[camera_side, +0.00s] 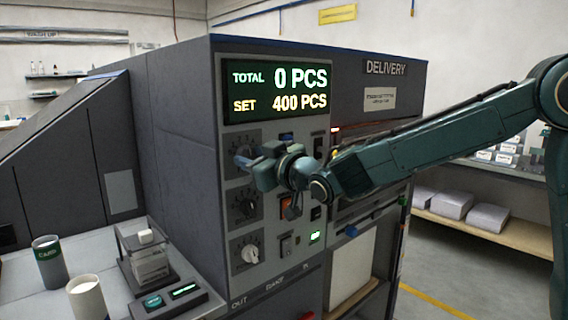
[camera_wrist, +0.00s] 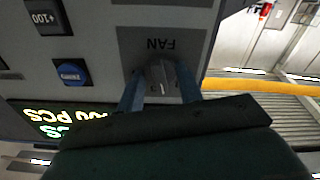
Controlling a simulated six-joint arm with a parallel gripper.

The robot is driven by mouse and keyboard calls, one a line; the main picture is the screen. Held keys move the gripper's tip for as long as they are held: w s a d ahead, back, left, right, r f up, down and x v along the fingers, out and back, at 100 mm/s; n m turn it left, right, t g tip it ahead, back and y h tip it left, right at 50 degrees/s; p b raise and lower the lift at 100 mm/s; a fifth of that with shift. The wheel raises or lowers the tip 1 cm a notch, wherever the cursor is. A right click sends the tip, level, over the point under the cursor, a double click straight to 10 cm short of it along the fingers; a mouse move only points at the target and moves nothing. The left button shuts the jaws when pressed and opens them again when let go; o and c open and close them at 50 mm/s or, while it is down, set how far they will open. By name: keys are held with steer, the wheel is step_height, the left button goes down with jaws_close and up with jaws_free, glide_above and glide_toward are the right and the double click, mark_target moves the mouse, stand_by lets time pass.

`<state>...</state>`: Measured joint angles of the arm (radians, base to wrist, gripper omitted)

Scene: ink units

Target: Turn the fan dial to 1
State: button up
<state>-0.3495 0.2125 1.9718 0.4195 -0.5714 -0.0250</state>
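The fan dial (camera_wrist: 161,78) is a dark grey knob under the upside-down FAN label in the wrist view. A light pointer line shows on it; the numbers around it are too small or hidden to read. My gripper (camera_wrist: 160,88) has its two blue fingers on either side of the dial. The fingers look spread, with narrow gaps beside the knob; contact is not clear. In the side view my gripper (camera_side: 250,158) is at the top dial of the panel's left column and partly covers it.
Below are a middle dial (camera_side: 243,203) and a lower dial (camera_side: 249,252). The lit display (camera_side: 277,91) above reads TOTAL 0 PCS, SET 400 PCS. A blue button (camera_wrist: 71,73) and a +100 button (camera_wrist: 46,17) are near the fan dial. Cups and a small scale stand at lower left.

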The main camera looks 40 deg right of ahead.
steer(key=shift+n, duration=2.9)
steer(key=o, duration=1)
steer(key=shift+c, duration=0.2)
steer(key=s, duration=1.4)
